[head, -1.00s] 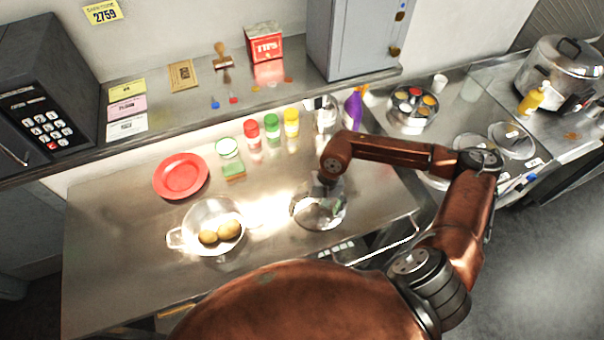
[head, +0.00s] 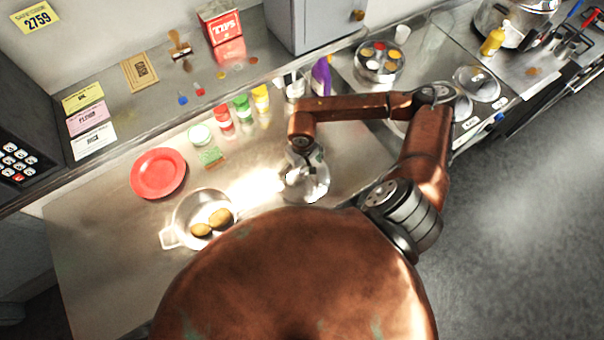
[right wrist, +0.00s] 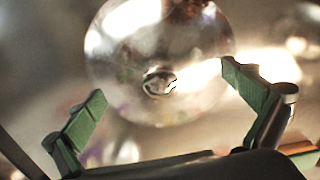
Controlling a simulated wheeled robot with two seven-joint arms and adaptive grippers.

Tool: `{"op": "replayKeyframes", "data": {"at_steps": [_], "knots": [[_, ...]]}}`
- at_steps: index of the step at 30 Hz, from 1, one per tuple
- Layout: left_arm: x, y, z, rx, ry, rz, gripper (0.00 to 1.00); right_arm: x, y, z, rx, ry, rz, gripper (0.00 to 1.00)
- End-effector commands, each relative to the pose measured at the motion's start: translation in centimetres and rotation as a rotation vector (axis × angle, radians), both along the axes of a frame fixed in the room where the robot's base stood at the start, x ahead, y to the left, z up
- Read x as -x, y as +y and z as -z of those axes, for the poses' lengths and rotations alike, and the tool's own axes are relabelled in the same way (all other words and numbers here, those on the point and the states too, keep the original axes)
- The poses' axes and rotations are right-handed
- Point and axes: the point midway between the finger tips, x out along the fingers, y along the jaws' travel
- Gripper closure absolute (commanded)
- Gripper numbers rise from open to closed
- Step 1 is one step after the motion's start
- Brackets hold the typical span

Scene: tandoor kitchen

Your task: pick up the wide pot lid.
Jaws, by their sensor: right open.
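A shiny round metal lid (head: 316,190) lies on the steel counter, partly hidden under my right gripper. In the right wrist view, the lid (right wrist: 185,95) fills the upper middle, with its small knob (right wrist: 159,82) near the centre. My right gripper (head: 303,168) is above the lid. In the right wrist view, its two green-padded fingers (right wrist: 168,97) are spread wide, with the knob between them in the picture. Nothing is held. I cannot tell the exact height above the lid. My left gripper is out of view.
A pot with potatoes (head: 187,211) and a red plate (head: 159,174) stand to the left. Spice jars (head: 242,108) and a purple bottle (head: 321,76) stand behind. More lids (head: 477,84) lie on the counter at right. Bare counter (head: 95,250) shows at left.

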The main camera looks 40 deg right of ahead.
Motion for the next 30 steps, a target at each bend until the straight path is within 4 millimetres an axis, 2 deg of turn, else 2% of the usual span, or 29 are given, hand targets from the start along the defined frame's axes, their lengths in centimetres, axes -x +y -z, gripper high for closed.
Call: {"op": "replayKeyframes", "data": {"at_steps": [3, 9, 18, 30], "knots": [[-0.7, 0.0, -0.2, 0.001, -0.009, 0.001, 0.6, 0.0, 0.1, 0.6, -0.001, 0.0, -0.001, 0.0], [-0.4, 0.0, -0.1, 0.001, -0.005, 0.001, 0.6, 0.0, 0.1, 0.7, -0.001, 0.0, -0.001, 0.01], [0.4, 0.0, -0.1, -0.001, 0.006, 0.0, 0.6, 0.0, 0.0, 0.6, -0.001, 0.0, 0.0, 0.21], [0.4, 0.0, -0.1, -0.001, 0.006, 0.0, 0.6, 0.0, 0.1, 0.7, -0.001, 0.0, 0.0, 0.49]]}}
